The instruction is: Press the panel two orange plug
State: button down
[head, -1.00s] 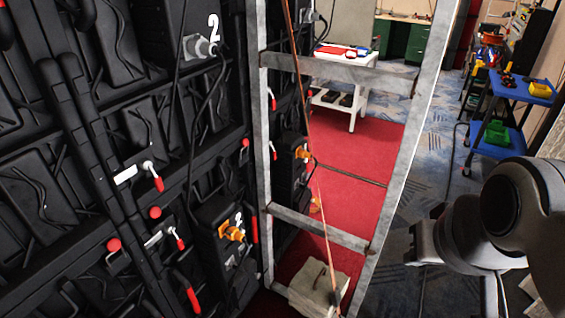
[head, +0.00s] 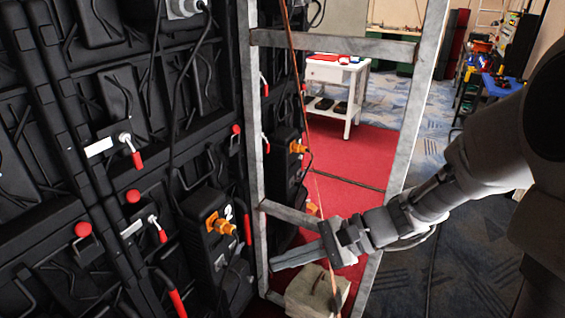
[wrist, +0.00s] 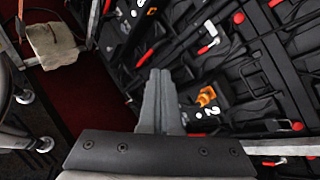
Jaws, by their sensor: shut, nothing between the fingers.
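The panel two orange plug (head: 220,224) sticks out of a black box on the left wall of panels, beside a white number 2. In the wrist view the same orange plug (wrist: 206,96) lies right of my fingers, with the 2 just below it. My gripper (head: 274,264) is shut and empty. It points left toward the panel wall, to the right of and lower than the plug in the head view, and apart from it. In the wrist view the closed fingertips (wrist: 160,74) point up the picture. Nothing hides the plug.
A grey metal frame (head: 334,230) stands beside the wall, close to my gripper in the picture. A beige block (head: 306,292) sits low under my gripper. Another orange plug (head: 297,147) is farther back. Red-handled levers (head: 130,146) jut from the panels. Carpet lies open at right.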

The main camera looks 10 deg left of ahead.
aim_at(235, 232)
jog(key=w+f+m+t+y+b, duration=0.4)
jog(key=w+f+m+t+b, duration=0.2)
jog(key=w+f+m, duration=0.6)
notch_tip(235, 232, down, 3)
jog(key=shift+w+f+m+t, duration=0.25)
jog(key=shift+w+t, duration=0.35)
jog(key=shift+t, duration=0.6)
jog(key=b+x, duration=0.3)
jog(key=x, duration=0.9)
jog(key=shift+a+r, duration=0.2)
jog(key=shift+a, duration=0.2)
jog(key=shift+w+a+r+b, duration=0.1)
jog(key=shift+w+a+b, duration=0.2)
jog(key=shift+a, duration=0.3)
jog(key=shift+a, duration=0.1)
